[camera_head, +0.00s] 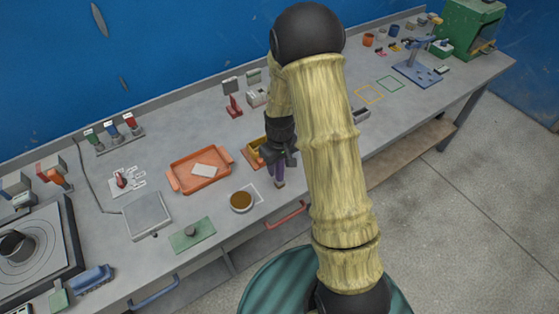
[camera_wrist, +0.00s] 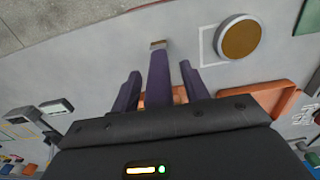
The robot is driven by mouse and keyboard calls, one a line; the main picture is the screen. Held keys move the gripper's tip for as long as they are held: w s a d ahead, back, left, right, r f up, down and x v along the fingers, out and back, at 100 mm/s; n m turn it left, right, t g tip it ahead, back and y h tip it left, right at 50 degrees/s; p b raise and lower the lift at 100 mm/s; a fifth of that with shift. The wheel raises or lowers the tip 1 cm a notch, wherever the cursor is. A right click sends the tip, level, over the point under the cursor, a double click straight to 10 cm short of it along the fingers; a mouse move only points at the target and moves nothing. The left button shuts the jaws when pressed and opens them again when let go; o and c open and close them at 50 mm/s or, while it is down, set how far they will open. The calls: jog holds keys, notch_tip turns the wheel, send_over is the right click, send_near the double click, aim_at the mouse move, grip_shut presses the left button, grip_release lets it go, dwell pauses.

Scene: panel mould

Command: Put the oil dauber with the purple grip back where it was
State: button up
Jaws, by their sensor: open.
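The oil dauber with the purple grip (camera_wrist: 158,80) lies between the two fingers of my gripper (camera_wrist: 160,85) in the wrist view, its pale tan tip pointing away from the palm. My gripper is open, with a gap on each side of the grip. In the head view my gripper (camera_head: 280,157) is low over the bench, and part of the dauber (camera_head: 279,174) shows below it. Whether the tip touches the bench is unclear. A round dish of brown oil (camera_head: 241,201) stands left of the dauber, partly over a white outline (camera_head: 257,190); the dish also shows in the wrist view (camera_wrist: 239,38).
An orange tray (camera_head: 177,181) with a pale sheet is left of my gripper. A green plate (camera_head: 183,239) lies near the front edge. Yellow (camera_head: 369,93) and green outlines are on bare bench to the right.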

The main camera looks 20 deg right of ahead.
notch_tip(320, 180, up, 12)
jog(key=shift+r+b, duration=0.15)
jog(key=shift+b, duration=0.65)
jog(key=s+r+m+t, duration=0.2)
jog(key=s+m, duration=0.1)
jog(key=s, duration=1.1)
jog(key=shift+m+t, duration=0.3)
